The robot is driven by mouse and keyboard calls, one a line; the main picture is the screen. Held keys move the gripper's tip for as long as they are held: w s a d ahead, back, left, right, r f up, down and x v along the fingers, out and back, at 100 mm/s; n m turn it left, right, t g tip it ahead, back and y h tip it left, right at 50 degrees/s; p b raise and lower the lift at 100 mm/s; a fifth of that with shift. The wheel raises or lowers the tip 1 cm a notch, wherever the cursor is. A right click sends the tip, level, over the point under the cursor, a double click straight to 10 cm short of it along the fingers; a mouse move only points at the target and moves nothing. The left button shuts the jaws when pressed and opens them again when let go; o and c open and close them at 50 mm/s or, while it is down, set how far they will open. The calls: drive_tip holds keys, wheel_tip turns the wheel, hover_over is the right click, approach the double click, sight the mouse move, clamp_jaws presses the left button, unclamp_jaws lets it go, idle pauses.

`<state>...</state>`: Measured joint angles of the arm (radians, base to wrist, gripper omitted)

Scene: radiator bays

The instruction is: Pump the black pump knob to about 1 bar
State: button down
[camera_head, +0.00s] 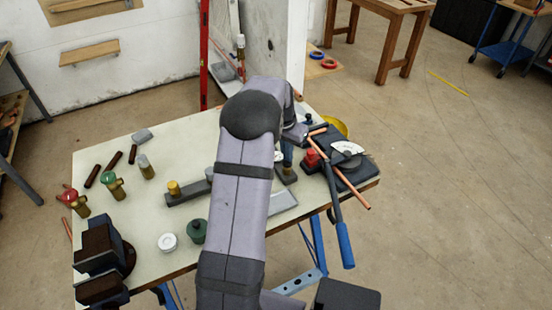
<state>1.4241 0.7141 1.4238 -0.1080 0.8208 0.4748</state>
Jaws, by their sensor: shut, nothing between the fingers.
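My arm reaches over the middle of the workbench (150,155), and its wrist end bends down at the right. My gripper (302,133) is shut and empty, but its fingertips are small and partly hidden. A black round knob-like piece (308,118) shows just beyond the wrist; I cannot tell for sure that it is the pump knob, or whether the gripper touches it. Below the wrist stands a blue upright cylinder (287,155) on a dark base, with a white round piece (278,157) beside it, partly behind my arm. No pressure reading is legible.
Brass valves (115,186), a vise (103,262), a white roll (168,242) and a green piece (197,231) stand at left.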

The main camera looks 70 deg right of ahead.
drive_tip(key=shift+d+p+v, duration=0.2)
drive_tip(key=shift+p+v, duration=0.6)
drive_tip(key=shift+v, duration=0.1)
drive_tip(key=shift+d+p+v, duration=0.2)
drive_tip(key=shift+p+v, duration=0.55)
drive_tip(key=shift+v, duration=0.15)
drive_tip(key=shift+s+r, duration=0.1)
drive_tip(key=shift+f, duration=0.2)
drive_tip(key=shift+f+b, duration=0.5)
drive_tip(key=shift+f, duration=0.15)
